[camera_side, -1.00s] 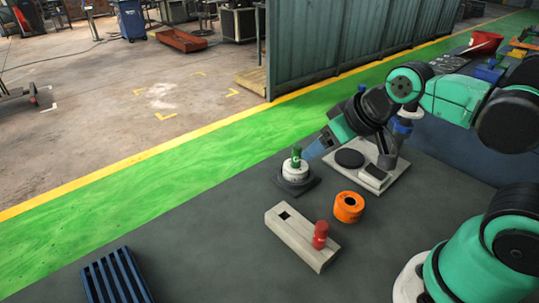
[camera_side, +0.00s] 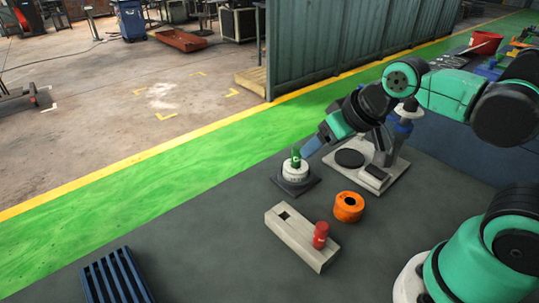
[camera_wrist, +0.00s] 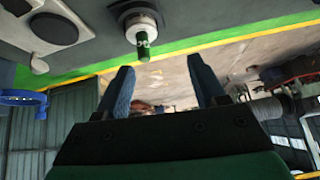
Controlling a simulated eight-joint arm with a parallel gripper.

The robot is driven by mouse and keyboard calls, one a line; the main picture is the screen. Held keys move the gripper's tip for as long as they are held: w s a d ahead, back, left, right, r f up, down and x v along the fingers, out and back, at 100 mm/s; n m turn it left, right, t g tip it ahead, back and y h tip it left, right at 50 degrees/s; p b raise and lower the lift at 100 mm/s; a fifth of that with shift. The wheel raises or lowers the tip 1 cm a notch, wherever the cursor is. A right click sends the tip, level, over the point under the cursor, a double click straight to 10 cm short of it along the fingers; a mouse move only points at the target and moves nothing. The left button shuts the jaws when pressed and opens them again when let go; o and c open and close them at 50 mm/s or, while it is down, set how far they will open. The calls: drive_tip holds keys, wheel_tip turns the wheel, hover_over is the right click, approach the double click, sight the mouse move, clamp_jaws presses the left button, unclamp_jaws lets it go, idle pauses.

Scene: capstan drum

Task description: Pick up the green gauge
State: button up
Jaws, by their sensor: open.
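The green gauge (camera_side: 295,160) is a small green cylinder standing upright on a white drum (camera_side: 295,172) with a dark square base. In the wrist view the gauge (camera_wrist: 143,46) lies beyond my fingertips, nearer the left finger. My gripper (camera_side: 307,150) comes in at a slant from the upper right, with its blue fingers close beside the gauge. In the wrist view my gripper (camera_wrist: 161,64) is open, with nothing between its fingers. Whether a finger touches the gauge I cannot tell.
A pale plate with a black disc (camera_side: 349,158) lies right of the drum. An orange ring (camera_side: 348,207) and a pale block (camera_side: 287,230) with a square hole and red peg (camera_side: 321,234) are nearer. A blue slatted rack (camera_side: 116,278) is front left; bench between is clear.

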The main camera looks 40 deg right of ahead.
sight(297, 147)
drive_tip(key=w+d+f+m+g, duration=0.1)
drive_tip(key=w+m+g, duration=0.1)
drive_tip(key=m, duration=0.5)
drive_tip(key=w+d+f+m+g, duration=0.1)
drive_tip(key=w+m+g, duration=0.1)
drive_tip(key=m, duration=0.6)
drive_tip(key=w+d+f+m+g, duration=0.1)
drive_tip(key=w+m+g, duration=0.1)
drive_tip(key=w+m, duration=0.2)
drive_tip(key=shift+w+d+f+m, duration=0.1)
drive_tip(key=shift+m, duration=0.8)
drive_tip(key=shift+w+f+m, duration=0.1)
drive_tip(key=shift+m, duration=0.8)
drive_tip(key=shift+w+d+f+m+g, duration=0.1)
drive_tip(key=shift+f+m+g, duration=0.35)
drive_tip(key=shift+m, duration=0.35)
drive_tip(key=shift+f, duration=2.65)
clamp_jaws()
